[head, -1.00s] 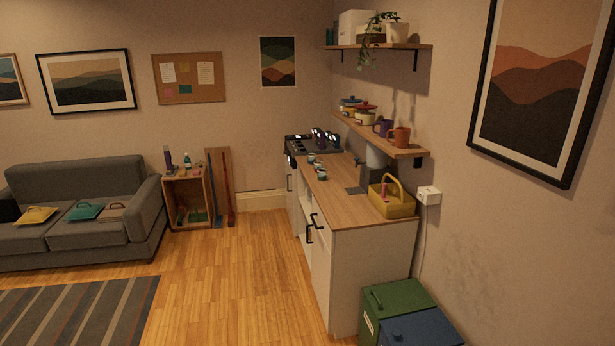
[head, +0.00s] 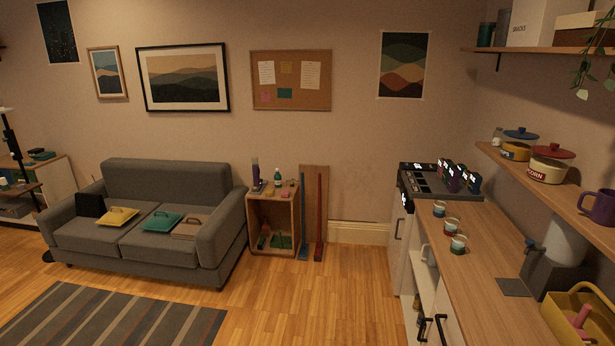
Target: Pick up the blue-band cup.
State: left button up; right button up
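Several small cups stand on the wooden counter (head: 492,262) at the right in the head view. The far cup (head: 439,209), the middle cup (head: 452,226) and the near cup (head: 458,244) form a short row near the counter's left edge. They are pale at the rim with coloured bands, but they are too small and dim for me to tell for sure which band is blue. Neither of my grippers is in view.
A yellow basket (head: 562,318) and a dark grey appliance (head: 545,275) stand on the nearer counter. A shelf with a purple mug (head: 600,208) and pots hangs above it. A grey sofa (head: 150,195) and wooden crate (head: 273,215) stand left. Floor (head: 330,300) before the counter is clear.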

aim_at(440, 207)
jog(key=i+z, duration=0.15)
jog(key=i, duration=0.3)
jog(key=i+j+z, duration=0.1)
jog(key=i, duration=0.35)
jog(key=i+j+z, duration=0.15)
jog(key=i, duration=0.3)
jog(key=i+j+z, duration=0.1)
jog(key=i, duration=0.35)
jog(key=i+j+z, duration=0.15)
jog(key=i, duration=0.3)
jog(key=i+j+z, duration=0.1)
jog(key=i+z, duration=0.25)
jog(key=z, duration=0.15)
jog(key=i+j+z, duration=0.25)
jog(key=z, duration=0.2)
jog(key=i+j+z, duration=0.35)
jog(key=z, duration=0.15)
jog(key=i+j+z, duration=0.2)
jog(key=j+z, duration=0.25)
jog(key=i+j+z, duration=0.1)
jog(key=j+z, duration=0.4)
jog(key=j, duration=0.05)
